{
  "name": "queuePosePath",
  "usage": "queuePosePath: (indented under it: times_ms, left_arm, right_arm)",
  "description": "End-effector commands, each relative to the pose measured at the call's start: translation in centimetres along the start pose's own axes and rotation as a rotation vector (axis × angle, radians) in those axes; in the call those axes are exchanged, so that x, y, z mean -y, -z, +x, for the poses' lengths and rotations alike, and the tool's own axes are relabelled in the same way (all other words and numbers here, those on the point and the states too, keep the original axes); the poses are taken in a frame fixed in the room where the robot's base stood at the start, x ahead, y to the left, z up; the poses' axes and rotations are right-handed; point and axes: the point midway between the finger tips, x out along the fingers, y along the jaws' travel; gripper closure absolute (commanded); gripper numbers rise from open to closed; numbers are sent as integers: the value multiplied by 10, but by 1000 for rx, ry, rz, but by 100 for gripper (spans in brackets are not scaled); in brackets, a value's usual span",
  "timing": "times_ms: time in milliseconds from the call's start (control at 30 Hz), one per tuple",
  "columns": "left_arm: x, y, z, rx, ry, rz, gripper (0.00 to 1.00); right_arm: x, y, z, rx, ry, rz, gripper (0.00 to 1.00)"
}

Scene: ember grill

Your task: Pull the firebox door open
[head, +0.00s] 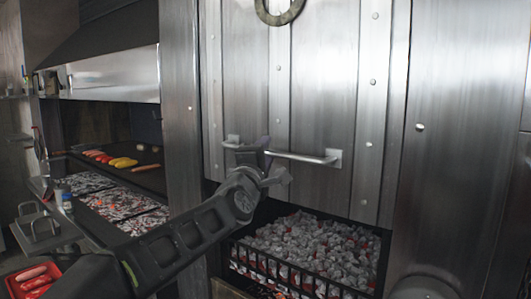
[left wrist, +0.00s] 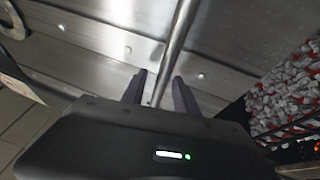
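The firebox door (head: 325,108) is a riveted steel panel in the middle of the head view. A horizontal bar handle (head: 300,157) runs across its lower part. Below the door's bottom edge, an opening shows grey and red coals. My left gripper (head: 255,155) is at the handle's left half and hides part of it. In the left wrist view, the handle (left wrist: 175,45) runs between my two open fingers (left wrist: 159,88), with a gap visible beside the bar. My right gripper is not in view.
A black grate (head: 300,278) fronts the coals (head: 315,240) below the door. To the left, a grill (head: 140,177) holds sausages and yellow food under a steel hood (head: 112,75). A red tray (head: 15,285) with sausages is at bottom left. A ring (head: 279,10) hangs above.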

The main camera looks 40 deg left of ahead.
Motion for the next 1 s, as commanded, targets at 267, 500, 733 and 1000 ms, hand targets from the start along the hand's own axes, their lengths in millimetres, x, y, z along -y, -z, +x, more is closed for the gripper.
queuePosePath:
  times_ms: [267, 500, 733, 1000]
  left_arm:
    - [2, 0, -36, 0, -3, 1, 64]
    - [0, 1, -70, -1, -3, 0, 64]
    - [0, 0, -76, 0, -1, 0, 64]
    - [0, 0, -76, 0, -1, 0, 64]
  right_arm:
    - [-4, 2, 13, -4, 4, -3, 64]
    - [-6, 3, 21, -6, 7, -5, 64]
    - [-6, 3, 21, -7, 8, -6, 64]
    - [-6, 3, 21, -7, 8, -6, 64]
